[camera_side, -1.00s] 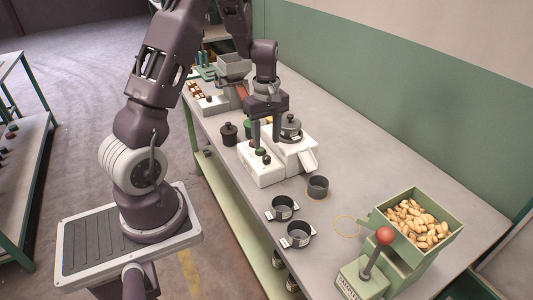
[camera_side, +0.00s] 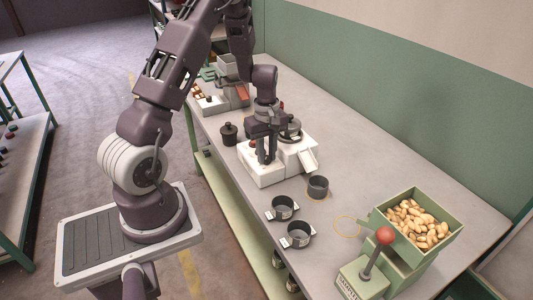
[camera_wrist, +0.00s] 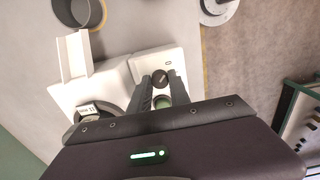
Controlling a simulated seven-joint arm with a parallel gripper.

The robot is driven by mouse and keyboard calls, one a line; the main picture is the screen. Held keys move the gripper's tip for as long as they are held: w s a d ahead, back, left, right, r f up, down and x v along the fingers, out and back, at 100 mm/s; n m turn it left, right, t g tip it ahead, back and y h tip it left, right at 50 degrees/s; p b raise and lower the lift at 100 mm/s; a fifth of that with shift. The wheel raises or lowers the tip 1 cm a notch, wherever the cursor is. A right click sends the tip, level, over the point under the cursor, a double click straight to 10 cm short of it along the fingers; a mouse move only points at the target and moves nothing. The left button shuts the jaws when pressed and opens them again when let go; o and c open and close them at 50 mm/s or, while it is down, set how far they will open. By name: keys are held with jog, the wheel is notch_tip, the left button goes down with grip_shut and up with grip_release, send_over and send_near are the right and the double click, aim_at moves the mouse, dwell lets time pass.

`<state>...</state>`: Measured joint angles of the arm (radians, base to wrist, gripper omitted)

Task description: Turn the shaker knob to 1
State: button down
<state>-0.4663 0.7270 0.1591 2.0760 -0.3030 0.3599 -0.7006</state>
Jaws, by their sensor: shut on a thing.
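The white shaker (camera_side: 262,178) stands on the bench and also shows in the wrist view (camera_wrist: 117,76). My gripper (camera_side: 266,160) is low over its front panel. In the wrist view my gripper (camera_wrist: 160,80) has its two fingers on either side of the small dark knob (camera_wrist: 160,75), shut on it. A green button (camera_wrist: 163,99) shows between the fingers. A red button (camera_side: 252,143) shows beside the fingers in the side view. The number the knob points to is too small to read. A round lidded pot (camera_side: 291,131) sits on the shaker's rear part, partly hidden.
A green hopper of nuts (camera_side: 425,223) with a red-knobbed lever (camera_side: 384,237) is at the right. A dark lidded jar (camera_side: 229,134) stands left of the shaker.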

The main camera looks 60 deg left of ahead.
aim_at(267, 157)
jog(key=shift+m, duration=0.4)
jog(key=m, duration=0.3)
jog(key=shift+m, duration=2.5)
jog(key=c, duration=1.2)
grip_release()
notch_tip(267, 157, up, 7)
jog(key=shift+r, duration=0.1)
